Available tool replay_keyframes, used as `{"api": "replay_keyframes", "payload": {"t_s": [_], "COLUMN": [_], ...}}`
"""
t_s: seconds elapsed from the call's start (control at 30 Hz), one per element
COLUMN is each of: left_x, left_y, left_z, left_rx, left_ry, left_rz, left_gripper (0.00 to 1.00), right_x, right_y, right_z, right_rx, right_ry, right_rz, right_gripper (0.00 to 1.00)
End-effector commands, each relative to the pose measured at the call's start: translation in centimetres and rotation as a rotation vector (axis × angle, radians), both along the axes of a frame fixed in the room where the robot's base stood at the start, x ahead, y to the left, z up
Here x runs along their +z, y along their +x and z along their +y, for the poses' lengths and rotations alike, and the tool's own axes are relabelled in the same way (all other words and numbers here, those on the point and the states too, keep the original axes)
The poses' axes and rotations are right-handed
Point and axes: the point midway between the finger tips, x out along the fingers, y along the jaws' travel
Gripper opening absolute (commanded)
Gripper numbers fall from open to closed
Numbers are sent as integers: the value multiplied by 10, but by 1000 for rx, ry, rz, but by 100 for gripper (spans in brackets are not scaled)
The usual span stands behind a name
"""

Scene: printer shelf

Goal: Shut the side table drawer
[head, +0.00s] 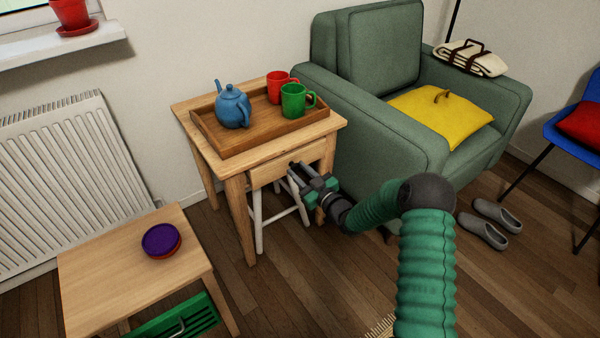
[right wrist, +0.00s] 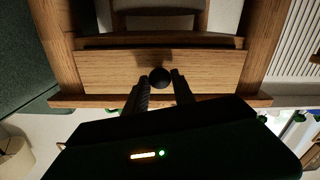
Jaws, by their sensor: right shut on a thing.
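The wooden side table (head: 182,110) stands left of the armchair. Its drawer (head: 265,172) sits under the tabletop, and its front also shows in the right wrist view (right wrist: 105,70). The drawer front looks near the table's frame; I cannot tell exactly how far out it is. A round black knob (right wrist: 159,77) is at the middle of the drawer front. My right gripper (head: 295,172) is at the drawer front, with its fingers shut on the knob; its fingers also show in the right wrist view (right wrist: 160,90). My left gripper is not in view.
On the tabletop a wooden tray (head: 250,143) holds a blue teapot (head: 232,106), a red mug (head: 278,87) and a green mug (head: 295,101). A green armchair (head: 395,140) is close on the right. A low table (head: 100,270) with bowls (head: 160,240) stands front left.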

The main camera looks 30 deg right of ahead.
Motion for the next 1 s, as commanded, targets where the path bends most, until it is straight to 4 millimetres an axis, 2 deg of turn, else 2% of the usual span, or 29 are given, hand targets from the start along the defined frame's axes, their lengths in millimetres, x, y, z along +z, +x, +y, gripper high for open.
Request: {"api": "replay_keyframes", "payload": {"t_s": [0.23, 0.53, 0.57, 0.7, 0.73, 1.0], "left_x": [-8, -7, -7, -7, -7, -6], "left_y": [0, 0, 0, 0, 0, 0], "left_z": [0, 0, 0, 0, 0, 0], "left_rx": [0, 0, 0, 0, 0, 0], "left_ry": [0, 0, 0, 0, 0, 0], "left_rz": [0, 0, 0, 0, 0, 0], "left_gripper": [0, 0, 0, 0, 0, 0], "right_x": [-2, 1, 1, 1, 1, 1], "right_y": [37, 41, 41, 41, 41, 40], "right_z": [4, 3, 3, 3, 3, 3], "right_rx": [1, -2, -2, -2, -2, -1], "right_ry": [-2, 0, 0, 0, 0, 0], "right_rz": [0, -2, -2, -2, -2, -1], "right_gripper": [0, 0, 32, 50, 52, 52]}}
